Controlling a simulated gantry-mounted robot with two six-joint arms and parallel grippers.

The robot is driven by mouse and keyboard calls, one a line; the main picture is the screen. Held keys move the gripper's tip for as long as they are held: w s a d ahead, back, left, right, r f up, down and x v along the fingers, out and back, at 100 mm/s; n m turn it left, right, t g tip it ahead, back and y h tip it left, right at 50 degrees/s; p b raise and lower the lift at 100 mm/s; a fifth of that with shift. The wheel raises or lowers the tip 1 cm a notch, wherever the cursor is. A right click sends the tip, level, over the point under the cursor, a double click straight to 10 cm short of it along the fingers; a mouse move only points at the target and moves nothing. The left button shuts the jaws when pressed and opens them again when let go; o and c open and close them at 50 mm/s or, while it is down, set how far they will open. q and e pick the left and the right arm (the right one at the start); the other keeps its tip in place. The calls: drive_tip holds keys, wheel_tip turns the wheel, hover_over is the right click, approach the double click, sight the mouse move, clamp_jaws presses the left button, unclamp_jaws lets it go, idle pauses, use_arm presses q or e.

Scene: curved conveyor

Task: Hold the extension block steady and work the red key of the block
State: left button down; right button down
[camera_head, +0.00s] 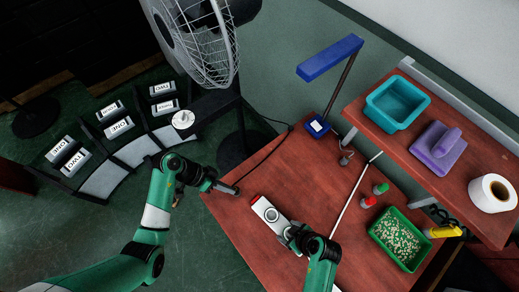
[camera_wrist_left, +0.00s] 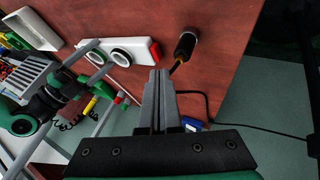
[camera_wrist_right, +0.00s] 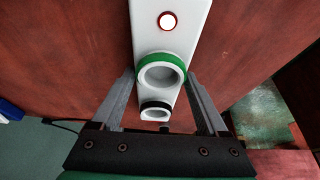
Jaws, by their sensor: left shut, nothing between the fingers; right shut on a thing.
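The white extension block (camera_head: 270,215) lies on the red-brown table, with its red key (camera_head: 256,198) at the far-left end. The red key also shows in the left wrist view (camera_wrist_left: 155,52). My right gripper (camera_head: 290,232) is shut on the block near its near end; in the right wrist view the fingers (camera_wrist_right: 161,80) stand either side of a green-ringed socket (camera_wrist_right: 161,61). A round lit spot with a red rim (camera_wrist_right: 168,21) shows on the block's top. My left gripper (camera_head: 227,188) is shut and empty near the table's left edge, apart from the block.
A green tray (camera_head: 411,256), small bottles (camera_head: 369,201) and a pale rod (camera_head: 350,195) lie to the right. The curved conveyor (camera_head: 134,151) is at left.

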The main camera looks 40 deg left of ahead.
sight(255, 200)
use_arm(q)
drive_tip(key=shift+a, duration=0.25)
drive_tip(key=shift+d, duration=0.1)
drive_tip(key=x, duration=1)
